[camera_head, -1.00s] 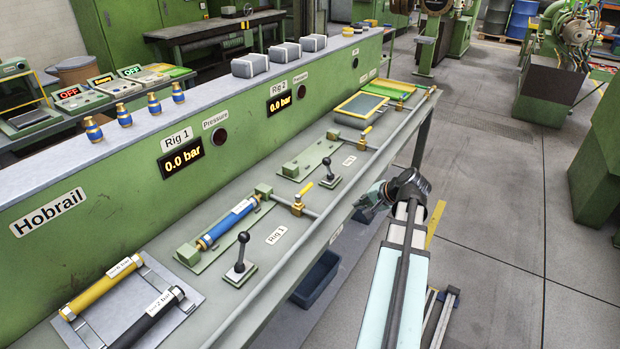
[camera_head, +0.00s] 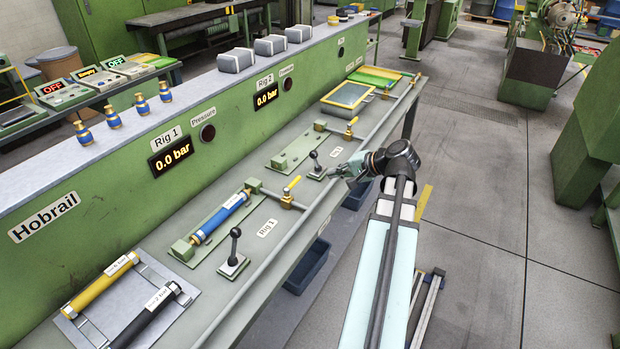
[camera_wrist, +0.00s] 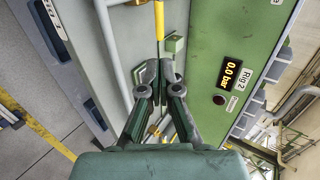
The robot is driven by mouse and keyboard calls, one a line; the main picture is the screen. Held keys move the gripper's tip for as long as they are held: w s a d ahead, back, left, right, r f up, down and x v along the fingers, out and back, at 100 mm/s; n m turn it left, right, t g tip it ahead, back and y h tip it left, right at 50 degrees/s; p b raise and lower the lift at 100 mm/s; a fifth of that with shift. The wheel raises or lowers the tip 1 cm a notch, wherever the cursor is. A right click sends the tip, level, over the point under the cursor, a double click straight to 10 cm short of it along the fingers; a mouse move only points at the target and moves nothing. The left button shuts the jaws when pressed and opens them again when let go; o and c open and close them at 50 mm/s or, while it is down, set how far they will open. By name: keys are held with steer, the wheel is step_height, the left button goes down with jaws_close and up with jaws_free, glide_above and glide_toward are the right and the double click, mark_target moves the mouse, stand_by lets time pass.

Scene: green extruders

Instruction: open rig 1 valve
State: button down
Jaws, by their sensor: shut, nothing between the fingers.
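The rig 1 valve (camera_head: 287,201) is a small brass body with a yellow lever handle (camera_head: 292,185). It sits on the pipe at the right end of the rig 1 plate, near the blue cylinder (camera_head: 220,217). My gripper (camera_head: 334,172) is shut and empty over the bench, to the right of and farther back than this valve, by the rig 2 black lever. It does not touch the valve. In the wrist view, my closed fingers (camera_wrist: 158,72) point towards a yellow bar (camera_wrist: 159,20); I cannot tell which valve it belongs to.
A black-knobbed lever (camera_head: 233,256) stands in front of the rig 1 plate. The rig 1 display (camera_head: 171,156) reads 0.0 bar. A long rail (camera_head: 300,228) runs along the bench front. A yellow-handled rig 2 valve (camera_head: 350,129) stands farther back.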

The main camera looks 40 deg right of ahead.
mark_target(297, 181)
steer(key=p+x, duration=0.3)
steer(key=x, duration=0.9)
steer(key=shift+w+a+p, duration=0.1)
steer(key=shift+w+p, duration=0.2)
steer(key=shift+p, duration=0.1)
steer(key=shift+w+a+f, duration=0.2)
steer(key=shift+w+f, duration=0.25)
steer(key=shift+w, duration=0.05)
